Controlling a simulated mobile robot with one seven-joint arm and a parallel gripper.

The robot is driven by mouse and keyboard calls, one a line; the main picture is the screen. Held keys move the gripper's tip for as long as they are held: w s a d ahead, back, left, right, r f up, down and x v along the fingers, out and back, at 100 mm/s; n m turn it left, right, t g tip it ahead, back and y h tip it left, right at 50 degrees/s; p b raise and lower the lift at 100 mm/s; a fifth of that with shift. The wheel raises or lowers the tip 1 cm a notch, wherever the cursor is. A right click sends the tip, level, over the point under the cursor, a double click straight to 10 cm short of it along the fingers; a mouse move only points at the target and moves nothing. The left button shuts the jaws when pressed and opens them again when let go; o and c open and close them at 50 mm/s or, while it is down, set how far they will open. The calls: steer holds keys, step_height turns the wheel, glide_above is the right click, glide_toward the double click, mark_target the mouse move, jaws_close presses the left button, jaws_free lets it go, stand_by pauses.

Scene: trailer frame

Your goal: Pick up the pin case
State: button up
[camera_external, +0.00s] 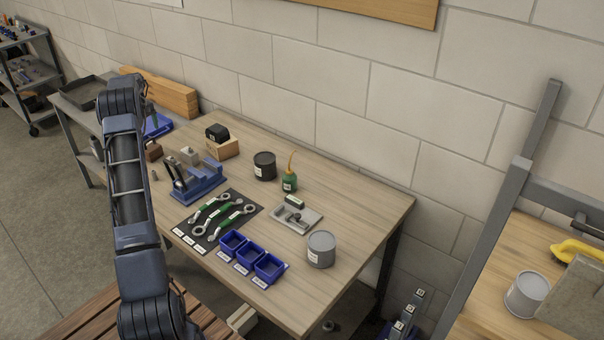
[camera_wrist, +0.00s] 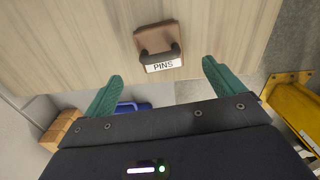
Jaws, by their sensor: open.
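The pin case (camera_wrist: 155,38) is a small brown case with a dark handle and a white label reading PINS. In the wrist view it sits near the edge of the wooden bench top, ahead of my gripper (camera_wrist: 160,84). The two green fingers are spread wide, with nothing between them. The case lies beyond the fingertips, roughly centred between them, and apart from them. In the external view a small brown block (camera_external: 153,151) at the bench's left end looks like the same case. My arm largely hides my gripper there.
A blue vise-like fixture (camera_external: 197,183) stands on the bench (camera_external: 345,187) right of the brown block. Wrenches (camera_external: 222,217), blue bins (camera_external: 269,267) and cans lie further right. The wrist view shows a yellow object (camera_wrist: 292,100) at right and brown blocks (camera_wrist: 62,128) at lower left.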

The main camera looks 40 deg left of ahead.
mark_target(150, 146)
step_height(150, 146, down, 10)
steer(key=shift+f, duration=0.1)
stand_by(0.5)
steer(key=shift+c, duration=0.2)
steer(key=c, duration=1.1)
